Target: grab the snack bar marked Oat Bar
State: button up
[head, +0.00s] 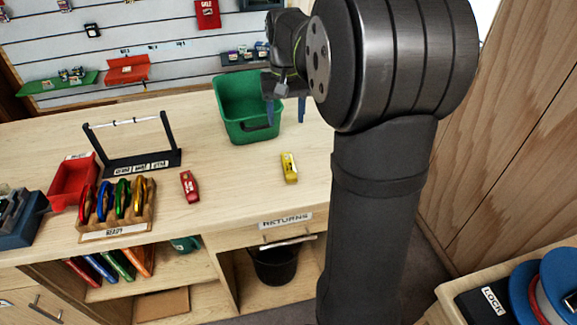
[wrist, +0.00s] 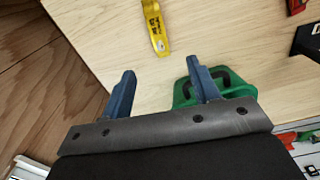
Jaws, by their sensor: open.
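A yellow snack bar (head: 289,168) lies on the wooden counter in front of the green bin; it also shows in the wrist view (wrist: 155,27), near the top. It bears dark print that is too small to read. A red bar (head: 189,186) lies further left on the counter; its label is also unreadable. My gripper (head: 286,110) is open and empty, over the green bin's area in the head view. In the wrist view its two blue fingers (wrist: 160,66) stand apart, and the yellow bar lies beyond their tips.
The green bin (head: 233,131) stands just behind the yellow bar. A rack of coloured carabiners (head: 115,228), a red tray (head: 62,193) and a black stand (head: 178,158) are to the left. Counter around the yellow bar is clear. A returns drawer (head: 252,236) is below.

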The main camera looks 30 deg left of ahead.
send_over(289, 163)
jog(key=f, duration=1)
jog(key=shift+s+a+f, duration=0.2)
jog(key=shift+s+f, duration=0.05)
jog(key=shift+f, duration=0.05)
jog(key=shift+w+d+f, duration=0.1)
jog(key=shift+f, duration=1.25)
jog(key=shift+w+d+f, duration=0.1)
jog(key=shift+f, duration=1.2)
jog(key=shift+c, duration=0.5)
jog(key=c, duration=1)
